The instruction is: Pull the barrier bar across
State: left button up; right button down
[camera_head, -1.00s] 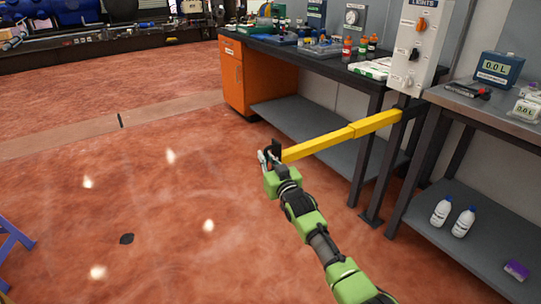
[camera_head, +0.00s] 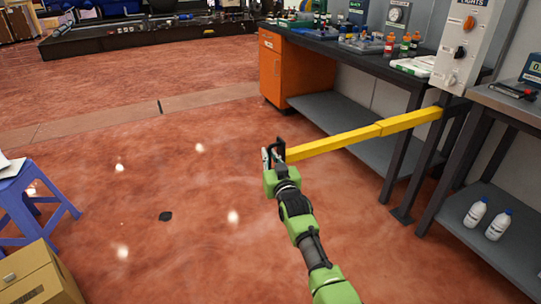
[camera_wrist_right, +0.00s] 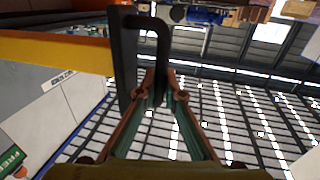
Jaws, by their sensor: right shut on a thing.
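The yellow barrier bar (camera_head: 335,143) reaches out in two sections from a dark post (camera_head: 428,165) at the right, and it also shows in the right wrist view (camera_wrist_right: 50,52). Its free end carries a black loop handle (camera_head: 281,147), seen close up in the right wrist view (camera_wrist_right: 127,55). My right gripper (camera_head: 272,157) is shut on this handle, above the open floor. Its fingers (camera_wrist_right: 160,88) meet at the handle in the right wrist view. My left gripper is not in view.
A dark bench with orange drawers (camera_head: 273,70) stands behind the bar. A grey bench with white bottles (camera_head: 475,213) on its lower shelf stands at the right. A blue stool (camera_head: 28,205) and a cardboard box (camera_head: 42,275) are at the lower left.

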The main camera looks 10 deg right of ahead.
jog(key=c, duration=2.4)
grip_release()
jog(key=shift+c, duration=0.2)
jog(key=s+d, duration=0.1)
jog(key=s, duration=1.1)
jog(key=shift+d, duration=0.4)
